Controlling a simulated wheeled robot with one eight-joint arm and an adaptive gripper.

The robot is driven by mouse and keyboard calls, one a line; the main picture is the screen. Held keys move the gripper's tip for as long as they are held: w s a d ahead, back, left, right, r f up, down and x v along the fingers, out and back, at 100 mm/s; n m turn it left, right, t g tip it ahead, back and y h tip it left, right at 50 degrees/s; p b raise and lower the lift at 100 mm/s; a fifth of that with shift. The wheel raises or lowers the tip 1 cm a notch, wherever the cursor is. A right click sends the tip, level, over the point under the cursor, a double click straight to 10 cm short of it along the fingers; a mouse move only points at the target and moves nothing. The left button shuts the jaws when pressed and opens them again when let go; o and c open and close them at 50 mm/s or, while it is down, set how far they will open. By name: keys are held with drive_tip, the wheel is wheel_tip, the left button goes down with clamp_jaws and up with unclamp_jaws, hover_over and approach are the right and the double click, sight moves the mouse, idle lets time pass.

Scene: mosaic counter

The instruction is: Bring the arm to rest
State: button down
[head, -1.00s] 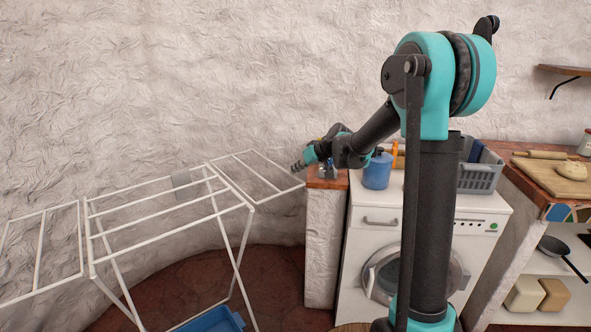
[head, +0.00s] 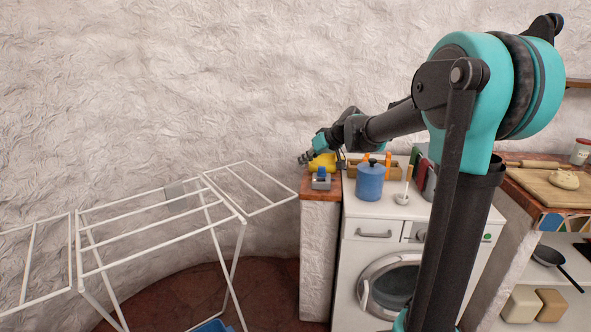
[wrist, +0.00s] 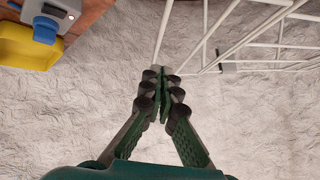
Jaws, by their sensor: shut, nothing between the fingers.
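My gripper (head: 306,158) is at the end of my outstretched arm, above the left edge of the small counter beside the washing machine. In the wrist view my gripper (wrist: 163,78) has its fingers together with nothing between them. Behind the fingertips are the pale wall and the white rods of the drying rack (wrist: 196,42). In the head view the arm's column and upper links cover part of the washing machine and what stands on it.
The white drying rack (head: 152,214) stands at the left. A yellow object (head: 322,161) and a grey-blue item (head: 321,181) sit on the small counter (head: 312,195). A blue canister (head: 370,183) stands on the washing machine (head: 365,225). A board with dough (head: 545,180) is at the right.

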drive_tip(key=shift+v, duration=0.9)
drive_tip(key=s+d+f+m+h, duration=0.2)
drive_tip(key=s+d+f, duration=0.4)
drive_tip(key=s, duration=0.4)
drive_tip(key=s+d+f+m+g+h, duration=0.1)
drive_tip(key=s+d+f+m+h, duration=0.1)
drive_tip(key=s+d+f, duration=0.4)
drive_tip(key=s+d+f+m+h, duration=0.2)
drive_tip(key=s+d+f, duration=0.4)
drive_tip(key=s+f, duration=0.4)
drive_tip(key=s+h, duration=0.1)
drive_tip(key=s, duration=0.5)
drive_tip(key=shift+d+f+m+h, duration=0.3)
drive_tip(key=shift+d+f+m, duration=0.05)
drive_tip(key=shift+d+m, duration=0.05)
